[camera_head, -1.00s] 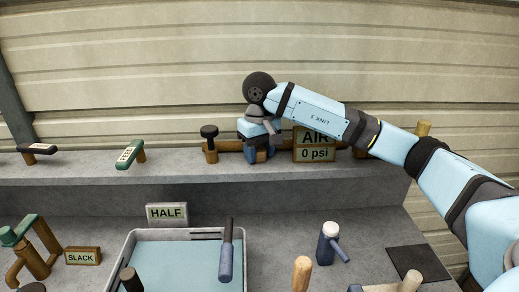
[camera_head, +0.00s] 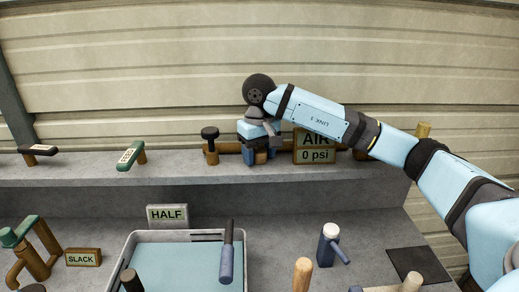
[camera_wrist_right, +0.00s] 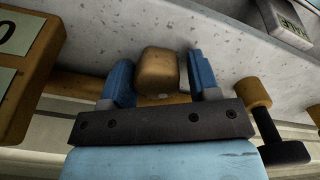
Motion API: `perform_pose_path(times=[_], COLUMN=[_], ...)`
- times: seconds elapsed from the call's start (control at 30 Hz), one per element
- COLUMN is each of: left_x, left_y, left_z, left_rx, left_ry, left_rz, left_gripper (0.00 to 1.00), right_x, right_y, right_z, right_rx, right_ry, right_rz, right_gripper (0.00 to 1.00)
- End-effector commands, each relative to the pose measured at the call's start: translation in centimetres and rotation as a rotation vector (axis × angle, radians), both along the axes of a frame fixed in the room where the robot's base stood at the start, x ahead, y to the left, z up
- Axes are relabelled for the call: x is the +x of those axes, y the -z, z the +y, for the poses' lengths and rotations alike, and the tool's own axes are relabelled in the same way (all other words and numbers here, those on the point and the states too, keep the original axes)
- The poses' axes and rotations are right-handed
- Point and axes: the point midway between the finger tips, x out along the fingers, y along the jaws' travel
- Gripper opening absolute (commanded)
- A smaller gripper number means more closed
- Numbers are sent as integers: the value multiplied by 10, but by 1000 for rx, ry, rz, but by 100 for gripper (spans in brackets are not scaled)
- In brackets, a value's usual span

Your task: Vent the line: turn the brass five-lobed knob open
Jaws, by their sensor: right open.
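My right gripper (camera_head: 260,157) reaches down to the brass pipe (camera_head: 228,147) on the back ledge, left of the AIR sign. In the right wrist view its two blue fingers (camera_wrist_right: 162,78) are open, one on each side of a rounded brass piece (camera_wrist_right: 157,68), with a gap visible on its right. This piece is where the knob would be, but I cannot make out five lobes. In the head view the gripper hides it. My left gripper is not in view.
The AIR sign (camera_head: 315,146) reads 0 psi. A black-topped brass valve (camera_head: 210,143) stands left of the gripper. A green-handled valve (camera_head: 131,155) is farther left on the ledge. Below are a HALF sign (camera_head: 167,215), a tray (camera_head: 130,244) and a blue tool (camera_head: 328,244).

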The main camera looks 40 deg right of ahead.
Motion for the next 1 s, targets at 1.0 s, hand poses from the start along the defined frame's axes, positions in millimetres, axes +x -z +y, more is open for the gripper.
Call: perform_pose_path(times=[1.0], left_x=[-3], left_y=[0], left_z=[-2], left_rx=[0], left_ry=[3], left_rz=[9], left_gripper=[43], right_x=[1], right_y=[-1], right_z=[-1], right_rx=[-1], right_ry=[479], right_rz=[0], right_gripper=[61])
